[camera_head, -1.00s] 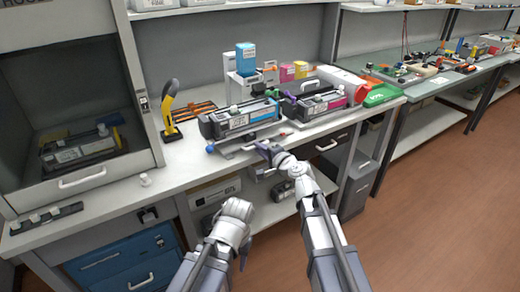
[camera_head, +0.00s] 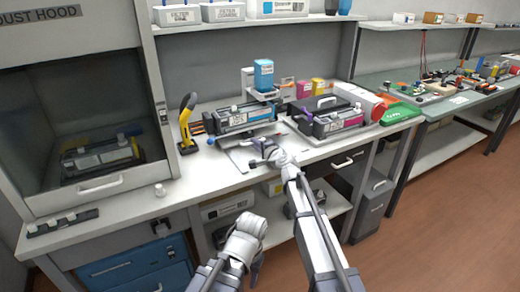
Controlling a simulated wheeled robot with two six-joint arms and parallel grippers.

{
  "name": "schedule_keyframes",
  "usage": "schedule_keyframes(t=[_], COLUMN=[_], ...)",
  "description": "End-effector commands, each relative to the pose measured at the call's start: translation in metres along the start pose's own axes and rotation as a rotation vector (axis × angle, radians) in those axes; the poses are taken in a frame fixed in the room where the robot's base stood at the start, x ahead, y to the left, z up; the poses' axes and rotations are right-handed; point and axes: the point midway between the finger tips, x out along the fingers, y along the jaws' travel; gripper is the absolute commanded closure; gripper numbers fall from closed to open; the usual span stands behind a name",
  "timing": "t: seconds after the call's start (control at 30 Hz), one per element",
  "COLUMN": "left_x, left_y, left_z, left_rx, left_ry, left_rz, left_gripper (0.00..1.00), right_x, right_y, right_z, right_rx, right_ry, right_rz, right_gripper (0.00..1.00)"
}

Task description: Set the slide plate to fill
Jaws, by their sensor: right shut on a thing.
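The slide plate (camera_head: 234,158) is a flat grey plate on the bench, its front part bare. A black and grey toner cartridge with a blue label (camera_head: 238,118) lies at the back of it, just below the blue toner bottle (camera_head: 263,74) on its white stand. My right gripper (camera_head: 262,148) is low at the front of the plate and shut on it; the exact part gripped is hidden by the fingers. My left gripper (camera_head: 256,268) hangs in front of the bench, away from everything, and its fingers are too hidden to judge.
A second cartridge with a magenta label (camera_head: 336,122) sits just right. Magenta (camera_head: 303,90) and yellow (camera_head: 318,86) bottles stand behind. A yellow and black tool (camera_head: 187,122) stands left, beside the dust hood (camera_head: 80,110). A green object (camera_head: 400,113) lies at right.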

Motion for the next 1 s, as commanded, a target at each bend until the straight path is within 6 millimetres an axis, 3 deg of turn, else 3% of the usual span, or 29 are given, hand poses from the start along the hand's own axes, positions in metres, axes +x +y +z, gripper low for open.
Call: schedule_keyframes(t=[0.2, 0.23, 0.33, 0.73, 1.0], left_x=[0.0, 0.0, -0.001, -0.002, -0.011], left_y=[0.0, 0.0, 0.0, 0.0, -0.001], left_z=[0.0, 0.0, 0.0, 0.0, 0.001], left_rx=[0.0, 0.0, 0.0, 0.0, 0.0], left_ry=[0.0, 0.0, 0.0, 0.0, 0.0], left_rz=[0.0, 0.0, 0.0, 0.0, 0.0], left_gripper=[0.5, 0.5, 0.5, 0.5, 0.5], right_x=[0.003, 0.004, 0.004, -0.005, -0.043], right_y=[-0.002, -0.002, -0.002, -0.002, -0.003], right_z=[-0.001, -0.001, -0.001, -0.001, 0.0], right_rx=[0.003, 0.003, 0.003, 0.003, 0.002], right_ry=[0.004, 0.004, 0.004, 0.003, 0.005], right_rz=[-0.005, -0.005, -0.005, -0.003, -0.004], right_gripper=[1.0, 0.84, 0.73, 0.73, 0.73])
